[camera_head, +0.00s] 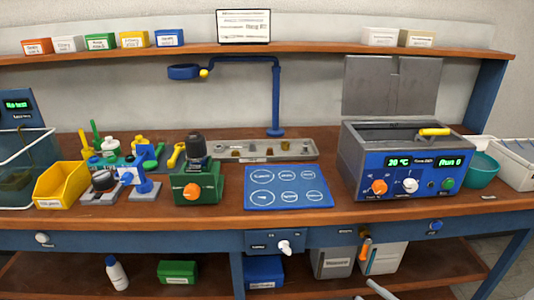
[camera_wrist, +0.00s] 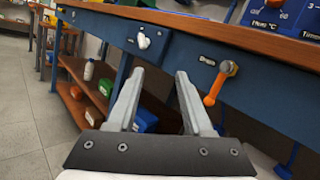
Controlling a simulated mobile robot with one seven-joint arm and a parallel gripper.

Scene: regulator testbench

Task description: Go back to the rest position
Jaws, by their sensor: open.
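My gripper (camera_wrist: 157,98) is open and empty in the wrist view, with its two grey fingers spread in front of the bench's blue front panel (camera_wrist: 113,30).
The wooden bench carries a grey bath (camera_head: 390,195) with its lid raised, a blue mat (camera_head: 287,190), a green regulator stand (camera_head: 198,188) and a yellow bin (camera_head: 62,184). A shelf below holds a bottle (camera_head: 117,272) and boxes. Open floor (camera_wrist: 25,110) lies at the left.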

